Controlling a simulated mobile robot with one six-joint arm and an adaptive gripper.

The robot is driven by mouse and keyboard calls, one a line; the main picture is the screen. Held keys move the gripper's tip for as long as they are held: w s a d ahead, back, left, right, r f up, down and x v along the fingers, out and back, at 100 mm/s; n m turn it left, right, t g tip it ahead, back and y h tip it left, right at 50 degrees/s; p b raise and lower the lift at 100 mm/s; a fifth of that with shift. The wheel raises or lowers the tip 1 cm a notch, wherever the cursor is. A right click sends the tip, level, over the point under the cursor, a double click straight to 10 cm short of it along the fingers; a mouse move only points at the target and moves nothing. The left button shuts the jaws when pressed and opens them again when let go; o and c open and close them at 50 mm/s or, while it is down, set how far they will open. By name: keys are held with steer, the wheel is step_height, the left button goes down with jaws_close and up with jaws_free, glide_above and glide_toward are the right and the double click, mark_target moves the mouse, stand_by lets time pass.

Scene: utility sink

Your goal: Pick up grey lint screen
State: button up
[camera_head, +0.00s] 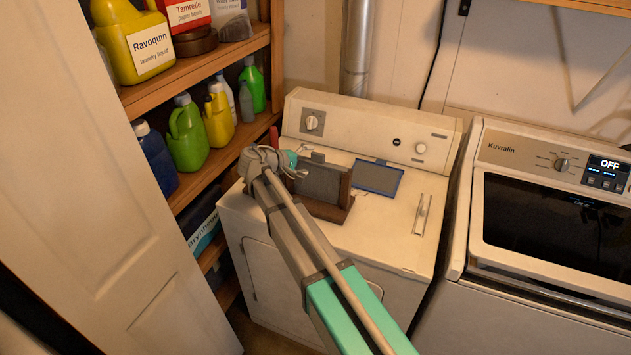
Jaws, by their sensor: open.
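The grey lint screen (322,181) stands upright in a brown wooden stand (328,211) on top of the white dryer. It has a small tab on its top edge. My gripper (299,168) is at the left end of the screen, near its upper left corner. Its jaws are open, with nothing seen between them. I cannot tell whether the fingers touch the screen. My arm crosses in front of the stand's left side and hides part of it.
A blue-framed screen (378,178) lies flat behind and right of the stand. A thin metal tool (422,215) lies further right on the dryer top (385,225). Shelves with bottles (187,135) stand close on the left. A second machine (545,215) is at right.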

steer(key=shift+x, duration=1)
steer(key=shift+s, duration=0.15)
jaws_close()
